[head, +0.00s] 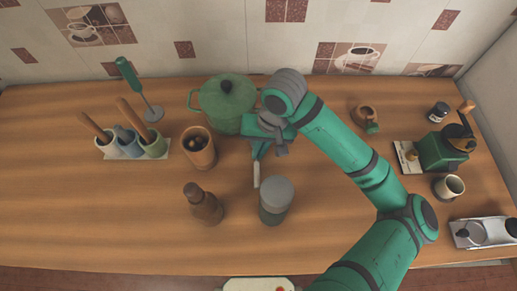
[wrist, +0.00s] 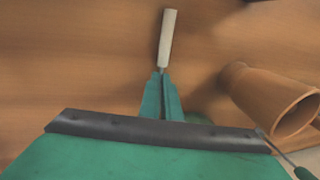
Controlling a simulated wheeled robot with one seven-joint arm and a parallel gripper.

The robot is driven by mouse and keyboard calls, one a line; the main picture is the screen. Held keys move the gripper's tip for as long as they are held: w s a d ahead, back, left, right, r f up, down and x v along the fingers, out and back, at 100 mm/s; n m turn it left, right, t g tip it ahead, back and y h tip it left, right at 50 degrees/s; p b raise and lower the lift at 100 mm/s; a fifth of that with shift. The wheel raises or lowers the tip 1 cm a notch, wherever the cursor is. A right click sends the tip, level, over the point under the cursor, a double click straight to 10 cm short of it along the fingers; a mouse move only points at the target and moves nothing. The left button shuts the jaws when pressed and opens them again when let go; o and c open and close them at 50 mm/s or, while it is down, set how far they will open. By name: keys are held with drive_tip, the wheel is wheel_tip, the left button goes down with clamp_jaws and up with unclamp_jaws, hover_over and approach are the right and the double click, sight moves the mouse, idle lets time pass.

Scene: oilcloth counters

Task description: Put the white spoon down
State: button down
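The white spoon (head: 256,174) shows in the head view as a short pale handle beyond my fingertips, between the green pot and the grey-lidded jar. My gripper (head: 259,150) is over the middle of the counter, its fingers close together on the spoon. In the wrist view the two green fingers (wrist: 160,95) are shut on the thin end of the spoon, and its white handle (wrist: 168,38) points away from them over the wood. The spoon's other end is hidden. I cannot tell whether the spoon touches the counter.
The green pot (head: 222,105) stands behind left of my gripper, the brown cup (head: 199,155) to the left, the brown bottle (head: 204,208) and grey-lidded jar (head: 274,205) in front. A utensil tray (head: 164,155) is further left. The wooden counter (head: 70,215) is clear at front left.

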drive_tip(key=shift+f, duration=0.25)
drive_tip(key=c, duration=2)
unclamp_jaws()
drive_tip(key=shift+r, duration=0.15)
